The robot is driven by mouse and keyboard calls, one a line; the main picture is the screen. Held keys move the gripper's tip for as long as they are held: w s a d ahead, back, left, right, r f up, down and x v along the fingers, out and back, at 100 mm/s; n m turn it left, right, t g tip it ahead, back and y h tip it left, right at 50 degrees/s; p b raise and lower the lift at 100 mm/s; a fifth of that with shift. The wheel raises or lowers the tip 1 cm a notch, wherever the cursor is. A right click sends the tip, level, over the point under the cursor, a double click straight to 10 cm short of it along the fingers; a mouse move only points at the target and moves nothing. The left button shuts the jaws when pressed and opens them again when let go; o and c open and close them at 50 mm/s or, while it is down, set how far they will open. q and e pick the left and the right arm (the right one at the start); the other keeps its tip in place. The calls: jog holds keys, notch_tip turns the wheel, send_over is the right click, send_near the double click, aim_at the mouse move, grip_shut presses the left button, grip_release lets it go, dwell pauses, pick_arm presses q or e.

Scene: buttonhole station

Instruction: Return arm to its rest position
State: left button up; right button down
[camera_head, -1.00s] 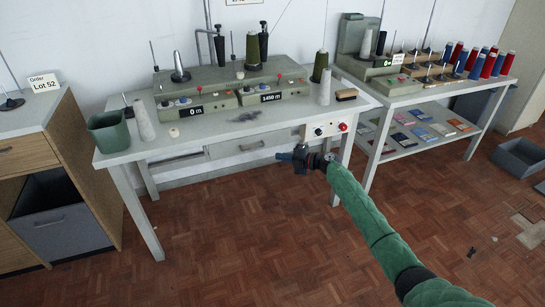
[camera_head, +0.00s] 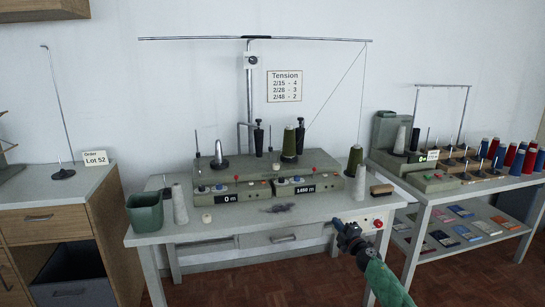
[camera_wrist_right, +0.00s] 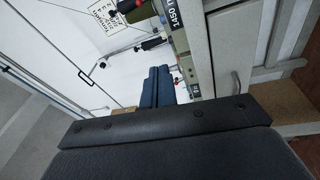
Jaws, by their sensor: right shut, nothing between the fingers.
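My right arm, in a green sleeve, comes in from the bottom right of the head view. Its dark gripper (camera_head: 343,228) shows in front of the table's front edge, left of the red button. The gripper is shut and holds nothing. In the right wrist view the two dark fingers (camera_wrist_right: 158,86) lie together, with the white wall and part of the winding machine beyond them. My left arm and gripper are not in view.
The work table (camera_head: 150,236) carries the grey-green winding machine (camera_head: 262,178), a green bin (camera_head: 145,212), thread cones and a brush (camera_head: 381,191). A wooden cabinet (camera_head: 45,220) stands left. A second table (camera_head: 425,197) with several spools stands right. Some floor shows at bottom right.

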jog(key=s+d+r+m+h, duration=0.2)
jog(key=s+r+m+h, duration=0.1)
jog(key=r+m+h, duration=0.35)
jog(key=s+d+r+m+h, duration=0.35)
jog(key=r+m+h, duration=0.2)
jog(key=m, duration=0.25)
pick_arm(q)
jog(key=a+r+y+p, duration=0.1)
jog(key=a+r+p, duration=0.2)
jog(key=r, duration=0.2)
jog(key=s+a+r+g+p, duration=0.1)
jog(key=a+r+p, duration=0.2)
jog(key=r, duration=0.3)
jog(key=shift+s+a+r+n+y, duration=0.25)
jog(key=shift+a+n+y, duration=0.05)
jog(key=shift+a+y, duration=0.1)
pick_arm(e)
jog(key=s+a+f+m+g+y, duration=0.1)
jog(key=s+a+f+g, duration=0.4)
jog(key=s, duration=1.6)
jog(key=s+a+f+m+g+y, duration=0.1)
jog(key=s+a+f+g+y, duration=0.2)
jog(key=s+f, duration=0.9)
jog(key=s+a+f+m+g+y, duration=0.2)
jog(key=s+a+f+g, duration=0.6)
jog(key=s, duration=2.2)
jog(key=shift+a+f, duration=0.45)
jog(key=shift+f, duration=0.05)
